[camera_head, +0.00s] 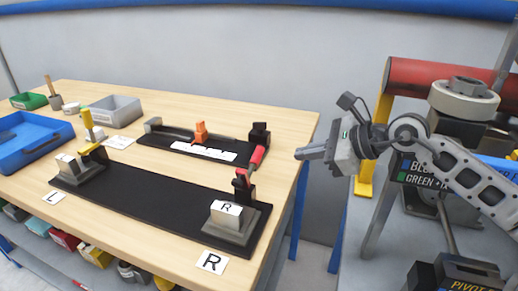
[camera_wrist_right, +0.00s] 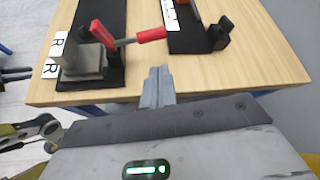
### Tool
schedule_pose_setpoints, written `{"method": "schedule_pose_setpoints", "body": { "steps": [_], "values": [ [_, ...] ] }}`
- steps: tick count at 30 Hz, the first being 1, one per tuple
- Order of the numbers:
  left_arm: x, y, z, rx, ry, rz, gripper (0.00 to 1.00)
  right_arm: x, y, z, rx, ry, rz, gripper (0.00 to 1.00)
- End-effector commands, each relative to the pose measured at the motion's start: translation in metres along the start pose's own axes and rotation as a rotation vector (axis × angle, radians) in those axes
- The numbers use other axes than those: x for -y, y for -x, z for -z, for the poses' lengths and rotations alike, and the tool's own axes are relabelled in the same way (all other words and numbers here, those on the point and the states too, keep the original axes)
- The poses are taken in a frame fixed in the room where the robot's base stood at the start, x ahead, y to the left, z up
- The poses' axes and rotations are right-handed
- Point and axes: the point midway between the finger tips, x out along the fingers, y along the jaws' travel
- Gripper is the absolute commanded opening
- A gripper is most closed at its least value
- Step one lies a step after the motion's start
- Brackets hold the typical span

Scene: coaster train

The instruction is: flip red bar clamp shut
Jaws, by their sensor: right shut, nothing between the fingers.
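The red bar clamp (camera_head: 257,158) stands at the right end of the long black board (camera_head: 150,200), beside the grey block marked R (camera_head: 228,215). Its red handle is raised and tilts up and away from that block in the head view. In the right wrist view the red handle (camera_wrist_right: 150,36) sticks out to the right from a red arm above the block. My right gripper (camera_head: 302,153) is shut and empty, to the right of the clamp and apart from it, by the table's right edge. Its fingertips (camera_wrist_right: 158,84) show below the handle in the wrist view.
A yellow clamp (camera_head: 88,124) stands by the L block at the board's left end. Behind lies a smaller black fixture (camera_head: 165,138) with an orange piece (camera_head: 201,132). Bins (camera_head: 110,110) fill the table's left. A rack with a red cylinder (camera_head: 430,75) stands right.

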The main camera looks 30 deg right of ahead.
Motion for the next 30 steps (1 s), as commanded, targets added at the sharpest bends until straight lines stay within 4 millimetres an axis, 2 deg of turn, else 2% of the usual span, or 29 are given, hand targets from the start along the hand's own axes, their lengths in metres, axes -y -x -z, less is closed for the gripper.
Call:
{"method": "schedule_pose_setpoints", "body": {
  "steps": [9, 14, 20, 24, 30],
  "values": [
    [-0.001, 0.001, -0.003, 0.007, 0.0, -0.002, 0.25, 0.0, -0.001, 0.001, 0.0, -0.002, 0.0, 0.0],
    [-0.001, 0.003, -0.001, 0.007, -0.002, -0.001, 0.25, 0.001, -0.009, -0.001, 0.003, -0.005, 0.001, 0.0],
    [-0.001, 0.006, 0.005, 0.006, -0.01, 0.002, 0.25, 0.001, -0.035, -0.002, 0.006, -0.008, 0.001, 0.0],
    [0.0, 0.008, 0.008, 0.009, -0.02, 0.006, 0.25, 0.001, -0.06, -0.003, 0.006, -0.008, 0.001, 0.0],
    [0.001, 0.008, 0.004, 0.023, -0.028, 0.01, 0.25, 0.0, -0.089, -0.001, 0.004, -0.008, 0.0, 0.0]
  ]
}}
